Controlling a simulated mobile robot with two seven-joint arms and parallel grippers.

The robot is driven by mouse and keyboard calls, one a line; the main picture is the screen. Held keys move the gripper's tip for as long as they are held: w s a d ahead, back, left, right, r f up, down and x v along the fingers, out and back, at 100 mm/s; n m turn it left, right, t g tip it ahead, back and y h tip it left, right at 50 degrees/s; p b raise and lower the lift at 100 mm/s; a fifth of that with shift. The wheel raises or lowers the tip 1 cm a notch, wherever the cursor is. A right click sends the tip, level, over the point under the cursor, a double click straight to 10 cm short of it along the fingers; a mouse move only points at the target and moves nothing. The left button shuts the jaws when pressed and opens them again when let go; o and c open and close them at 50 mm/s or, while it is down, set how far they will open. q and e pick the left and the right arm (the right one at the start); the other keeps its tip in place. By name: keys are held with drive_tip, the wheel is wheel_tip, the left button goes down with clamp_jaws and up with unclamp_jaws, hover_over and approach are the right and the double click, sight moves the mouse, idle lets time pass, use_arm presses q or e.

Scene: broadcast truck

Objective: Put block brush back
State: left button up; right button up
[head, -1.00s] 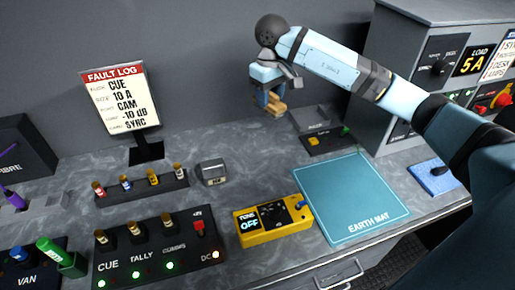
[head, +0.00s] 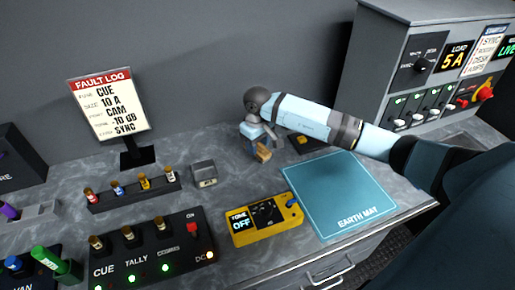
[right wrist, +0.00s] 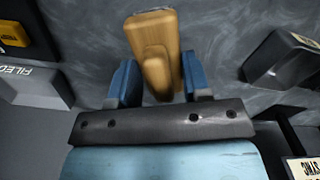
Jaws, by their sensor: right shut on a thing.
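The block brush (head: 263,154) is a light wooden block. My right gripper (head: 257,142) is shut on it and holds it low over the back of the grey counter, left of the earth mat's far edge. In the right wrist view, the brush (right wrist: 152,45) sits between the two blue fingers (right wrist: 158,78) and sticks out beyond them. I cannot tell whether the brush touches the counter. My left gripper is not in view.
The blue earth mat (head: 340,195) lies at right, bare. A yellow tone box (head: 264,220) is in front, a small grey block (head: 204,174) to the left. The fault log sign (head: 110,105) stands at left.

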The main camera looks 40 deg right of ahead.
wheel_tip(320, 180, down, 2)
drive_tip(key=shift+f, duration=0.15)
drive_tip(key=shift+f, duration=0.25)
drive_tip(key=o, duration=0.9)
drive_tip(key=shift+r, duration=0.1)
